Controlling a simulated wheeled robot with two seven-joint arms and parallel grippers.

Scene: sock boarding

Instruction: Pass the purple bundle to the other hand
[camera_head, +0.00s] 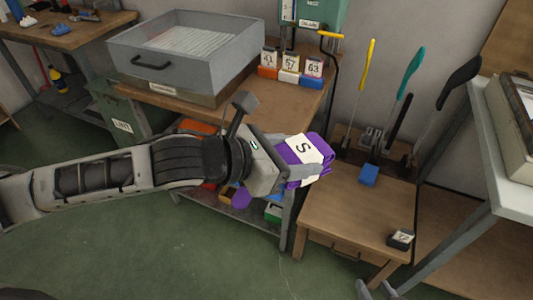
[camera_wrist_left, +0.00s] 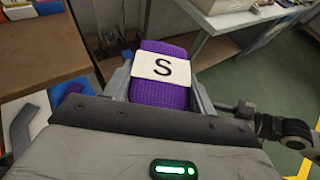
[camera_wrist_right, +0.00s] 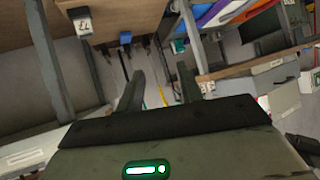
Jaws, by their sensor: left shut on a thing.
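The purple bundle (camera_head: 303,153) is a folded knit with a white band marked "S". My left gripper (camera_head: 292,170) is shut on it and holds it in the air, between the back bench and the low wooden table. In the left wrist view the bundle (camera_wrist_left: 160,95) sits between both fingers, its band facing the camera. My right gripper (camera_head: 376,290) shows only its fingertips at the bottom edge of the head view, well apart from the bundle. In the right wrist view its two fingers (camera_wrist_right: 160,80) are spread with nothing between them.
A low wooden table (camera_head: 350,215) bears a blue block (camera_head: 369,174) and a dark block with a white tag (camera_head: 400,239). Upright tools with yellow, teal and black handles stand behind it. A grey drawer box (camera_head: 190,75) and numbered tags (camera_head: 289,68) are on the back bench.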

